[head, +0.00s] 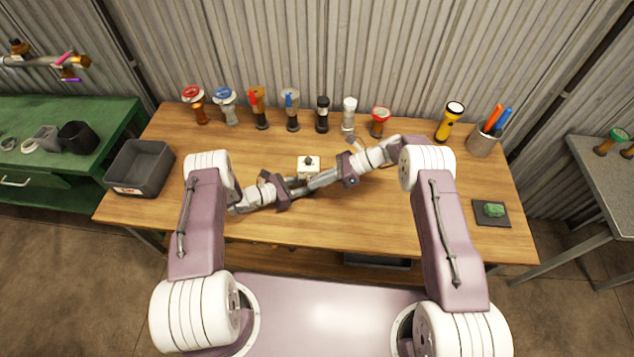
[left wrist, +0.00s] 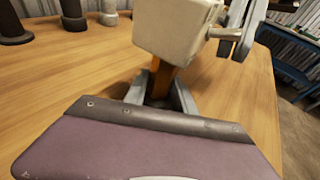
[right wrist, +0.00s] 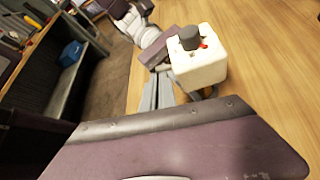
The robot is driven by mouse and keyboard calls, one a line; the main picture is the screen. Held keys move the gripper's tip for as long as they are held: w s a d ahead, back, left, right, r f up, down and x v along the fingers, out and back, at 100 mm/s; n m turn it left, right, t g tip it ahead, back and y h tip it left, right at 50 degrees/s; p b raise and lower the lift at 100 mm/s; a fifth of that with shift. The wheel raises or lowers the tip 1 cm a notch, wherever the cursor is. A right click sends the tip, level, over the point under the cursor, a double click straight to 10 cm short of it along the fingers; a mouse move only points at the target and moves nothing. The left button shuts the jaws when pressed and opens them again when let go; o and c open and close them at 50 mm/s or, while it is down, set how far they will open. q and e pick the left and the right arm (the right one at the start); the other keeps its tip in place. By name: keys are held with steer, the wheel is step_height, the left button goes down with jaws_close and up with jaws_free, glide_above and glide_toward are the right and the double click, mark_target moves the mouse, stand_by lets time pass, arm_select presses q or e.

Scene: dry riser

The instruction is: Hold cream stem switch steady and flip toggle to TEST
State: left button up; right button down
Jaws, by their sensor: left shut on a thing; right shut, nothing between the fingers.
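The cream stem switch (head: 308,161) is a cream box with a dark knob (right wrist: 189,37) on top and a small red mark beside it. It stands upright near the table's middle. My left gripper (left wrist: 161,92) is shut on its orange-brown stem (left wrist: 160,78), just below the box. A short pale toggle lever (left wrist: 222,34) sticks out of one side of the box in the left wrist view. My right gripper (right wrist: 158,92) is shut and empty, its fingertips close beside the box and the lever; I cannot tell if they touch. No TEST marking is readable.
A row of several valves and stem fittings (head: 290,110) stands along the back of the wooden table (head: 400,220). A grey bin (head: 140,168) is at left. A yellow flashlight (head: 449,121), a pen cup (head: 482,140) and a dark pad with a green item (head: 491,211) are at right.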

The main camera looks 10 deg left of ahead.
arm_select(q)
steer(key=shift+f, duration=0.1)
arm_select(e)
steer(key=shift+r, duration=0.45)
steer(key=shift+w, duration=0.1)
steer(key=v, duration=1)
steer(key=shift+f, duration=0.15)
arm_select(q)
steer(key=o, duration=1)
steer(key=shift+o, duration=0.2)
